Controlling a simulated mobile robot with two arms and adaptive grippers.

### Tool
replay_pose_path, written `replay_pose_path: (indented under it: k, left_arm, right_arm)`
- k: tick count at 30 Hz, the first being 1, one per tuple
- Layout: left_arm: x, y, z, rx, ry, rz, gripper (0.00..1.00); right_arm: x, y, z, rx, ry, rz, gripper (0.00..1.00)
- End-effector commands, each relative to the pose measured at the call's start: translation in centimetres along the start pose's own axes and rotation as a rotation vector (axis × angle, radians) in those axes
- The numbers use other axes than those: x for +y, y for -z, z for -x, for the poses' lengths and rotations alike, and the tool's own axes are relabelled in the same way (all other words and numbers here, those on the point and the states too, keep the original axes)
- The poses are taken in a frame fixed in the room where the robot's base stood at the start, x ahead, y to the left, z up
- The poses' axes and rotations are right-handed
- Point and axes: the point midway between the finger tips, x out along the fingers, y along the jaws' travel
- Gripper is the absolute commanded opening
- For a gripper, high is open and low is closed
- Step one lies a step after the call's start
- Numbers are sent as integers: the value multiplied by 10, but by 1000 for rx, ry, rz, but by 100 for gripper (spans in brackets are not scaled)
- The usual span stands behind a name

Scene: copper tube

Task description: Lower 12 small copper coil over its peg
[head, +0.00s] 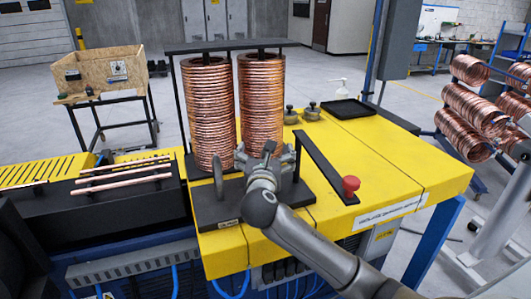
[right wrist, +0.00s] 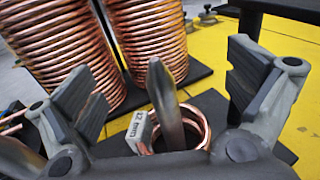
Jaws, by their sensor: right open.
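My right gripper (head: 255,156) is over the dark base plate at the front of the yellow table in the head view. In the right wrist view the right gripper (right wrist: 167,80) is open, with its fingers wide apart on either side of a dark pointed peg (right wrist: 166,100). The small copper coil (right wrist: 198,128) sits low behind and right of the peg and appears to be around it; its front is hidden by my gripper. A white tag (right wrist: 138,132) marked 12 mm is beside it. My left gripper is not in view.
Two tall copper coil stacks (head: 208,110) (head: 261,100) stand just behind the gripper. Copper tubes (head: 122,173) lie at left. The yellow table's right side is mostly clear.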

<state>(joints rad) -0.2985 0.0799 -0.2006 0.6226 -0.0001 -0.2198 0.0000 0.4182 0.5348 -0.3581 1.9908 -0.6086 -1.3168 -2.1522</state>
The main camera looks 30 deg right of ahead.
Motion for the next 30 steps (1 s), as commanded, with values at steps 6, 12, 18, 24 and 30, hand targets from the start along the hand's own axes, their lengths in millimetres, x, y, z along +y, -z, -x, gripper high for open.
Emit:
replay_pose_path:
  k: [6,12,18,24,30]
  left_arm:
    - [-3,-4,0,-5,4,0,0]
    - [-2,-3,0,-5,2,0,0]
    - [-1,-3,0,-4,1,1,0]
    - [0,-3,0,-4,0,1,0]
    - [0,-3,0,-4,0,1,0]
  right_arm:
    - [0,0,2,1,-1,0,100]
    - [1,1,25,0,-3,0,100]
    - [1,0,69,1,-5,-2,100]
    - [1,0,104,1,-2,-1,100]
    - [0,0,119,0,-1,0,100]
